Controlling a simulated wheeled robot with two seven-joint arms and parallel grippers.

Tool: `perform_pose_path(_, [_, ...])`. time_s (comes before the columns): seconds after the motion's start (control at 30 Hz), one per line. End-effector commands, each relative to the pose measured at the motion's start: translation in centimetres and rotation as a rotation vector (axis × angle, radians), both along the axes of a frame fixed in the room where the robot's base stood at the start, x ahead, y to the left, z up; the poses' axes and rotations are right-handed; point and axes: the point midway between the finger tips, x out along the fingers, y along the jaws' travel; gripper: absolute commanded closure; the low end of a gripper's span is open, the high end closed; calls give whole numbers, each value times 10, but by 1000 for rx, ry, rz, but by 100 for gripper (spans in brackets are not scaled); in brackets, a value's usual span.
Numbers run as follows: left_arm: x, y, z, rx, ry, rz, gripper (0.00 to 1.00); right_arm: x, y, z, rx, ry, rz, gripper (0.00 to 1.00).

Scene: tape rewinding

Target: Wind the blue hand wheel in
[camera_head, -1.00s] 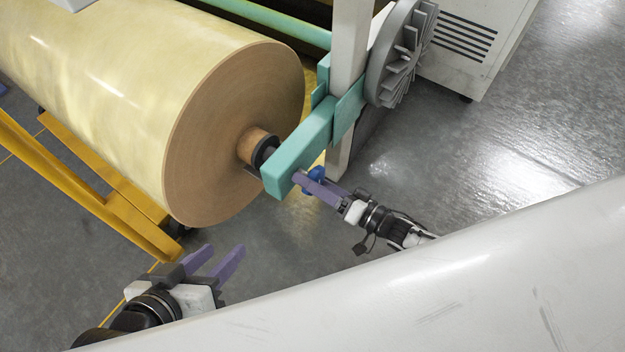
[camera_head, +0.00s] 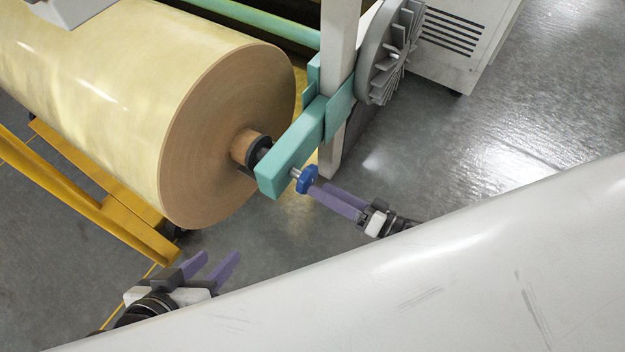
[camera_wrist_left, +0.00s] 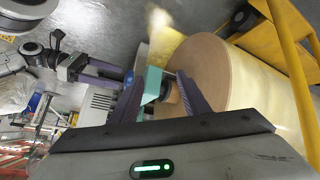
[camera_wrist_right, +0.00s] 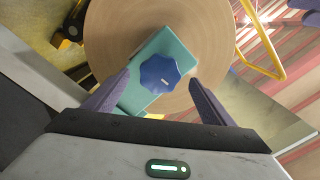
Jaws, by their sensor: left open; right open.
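The blue hand wheel (camera_head: 307,179) sits on a short metal shaft at the near end of the teal arm (camera_head: 285,165). It is a lobed knob, and in the right wrist view the wheel (camera_wrist_right: 160,74) faces the camera. My right gripper (camera_head: 330,198) is open, its purple fingers pointing at the wheel from the right. In the right wrist view its fingers (camera_wrist_right: 160,85) stand apart, one on each side of the wheel, with no clear contact. My left gripper (camera_head: 217,262) is open and empty at the lower left, below the roll, away from the wheel.
A large yellow film roll (camera_head: 205,120) on a brown core lies left of the teal arm. A yellow frame (camera_head: 90,190) stands beneath it. A grey finned disc (camera_head: 390,55) and a white post (camera_head: 338,60) are behind. A pale surface (camera_head: 420,280) fills the lower right.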

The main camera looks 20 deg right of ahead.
Motion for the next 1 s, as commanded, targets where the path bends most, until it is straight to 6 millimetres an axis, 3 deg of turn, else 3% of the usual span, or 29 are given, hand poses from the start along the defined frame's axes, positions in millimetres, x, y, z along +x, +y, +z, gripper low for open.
perform_pose_path(0.1, [-3,3,-5,18,19,-1,58,-17,-13,1,-1,2,0,23])
perform_pose_path(0.3, [-4,5,-8,29,29,-2,58,-31,-24,0,-1,-1,0,23])
perform_pose_path(0.87, [0,5,-6,29,20,1,58,-31,-25,0,0,-1,-1,23])
perform_pose_path(1.0, [-2,9,3,29,13,24,58,-31,-25,17,0,-2,0,23])
